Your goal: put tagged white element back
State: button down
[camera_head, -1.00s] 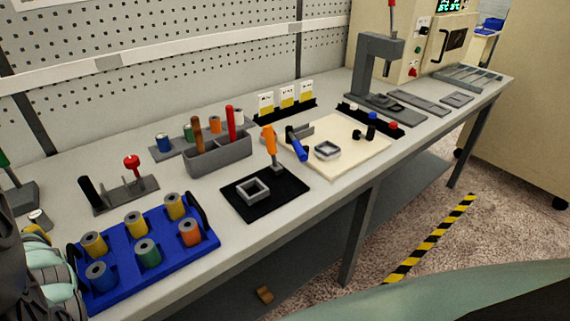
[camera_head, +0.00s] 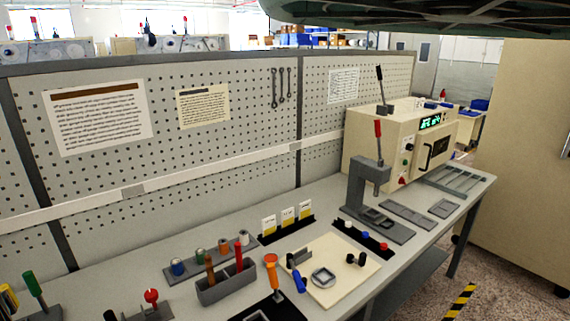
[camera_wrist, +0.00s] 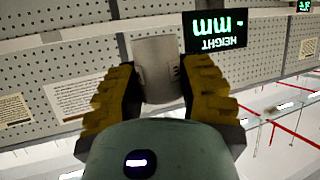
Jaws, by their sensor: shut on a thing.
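My gripper (camera_wrist: 161,78) has its yellow and dark fingers closed on both sides of a whitish-grey cylinder (camera_wrist: 158,62) in the wrist view. The cylinder carries a dark mark near its right side, only partly seen. A black panel (camera_wrist: 215,32) with "HEIGHT" and "mm" in light green letters appears upside down beside it; I cannot tell whether it is attached. My gripper is not in the head view. There, a grey rack (camera_head: 180,279) on the bench holds blue, green, orange and white spools; the white spool (camera_head: 244,238) stands at its right end.
A grey tool box (camera_head: 225,289), an orange-handled tool (camera_head: 271,268) and a cream board (camera_head: 325,288) stand near the rack. A black strip (camera_head: 365,240) holds small coloured parts. A grey press (camera_head: 368,195) stands further right. The pegboard (camera_head: 220,150) rises behind the bench.

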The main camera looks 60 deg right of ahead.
notch_tip(320, 180, up, 25)
jog(key=p, duration=2.2)
jog(key=shift+f+p, duration=0.2)
jog(key=shift+p, duration=0.1)
jog(key=shift+f, duration=0.1)
